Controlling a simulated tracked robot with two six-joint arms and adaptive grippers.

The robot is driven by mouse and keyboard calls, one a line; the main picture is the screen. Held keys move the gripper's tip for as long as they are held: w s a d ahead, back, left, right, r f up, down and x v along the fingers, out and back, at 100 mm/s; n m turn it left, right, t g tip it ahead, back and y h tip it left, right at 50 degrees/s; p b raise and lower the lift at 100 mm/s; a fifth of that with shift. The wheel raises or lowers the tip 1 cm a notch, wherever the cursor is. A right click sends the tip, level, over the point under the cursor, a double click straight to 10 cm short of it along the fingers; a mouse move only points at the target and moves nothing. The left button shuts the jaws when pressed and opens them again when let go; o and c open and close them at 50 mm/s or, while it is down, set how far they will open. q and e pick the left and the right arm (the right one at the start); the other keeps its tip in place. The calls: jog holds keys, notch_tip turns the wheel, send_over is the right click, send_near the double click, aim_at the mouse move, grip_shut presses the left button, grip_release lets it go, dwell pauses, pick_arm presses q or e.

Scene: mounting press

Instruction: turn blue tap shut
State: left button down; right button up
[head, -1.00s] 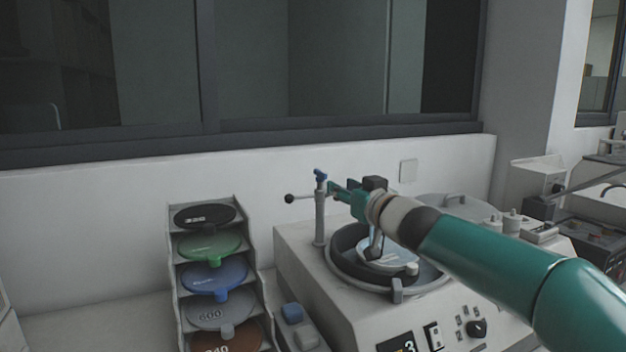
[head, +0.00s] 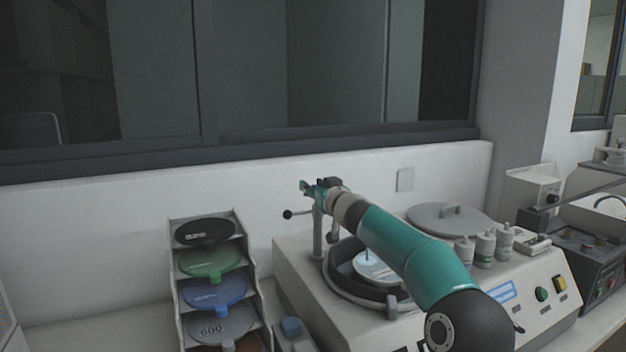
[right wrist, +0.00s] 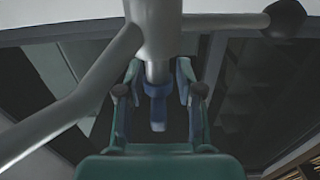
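The blue tap (right wrist: 157,105) is a small blue lever on a grey metal post (head: 318,232) at the back left of the polishing machine (head: 298,262). In the right wrist view the lever points along the gripper, between its two fingers, with a gap on each side. My right gripper (head: 313,188) is at the top of the post; it also shows in the right wrist view (right wrist: 157,70), open around the tap. In the head view the gripper hides the tap. My left gripper is not in view.
A black-knobbed rod (head: 288,214) sticks out left from the post. A rack of coloured discs (head: 250,275) stands left of the machine. A round grey lid (head: 440,222) and several bottles (head: 485,248) sit to the right. A wall is behind.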

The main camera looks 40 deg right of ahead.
jog(key=shift+w+d, duration=0.1)
jog(key=shift+w, duration=0.2)
jog(key=shift+c, duration=0.3)
jog(key=c, duration=0.5)
jog(key=shift+f, duration=0.1)
grip_shut()
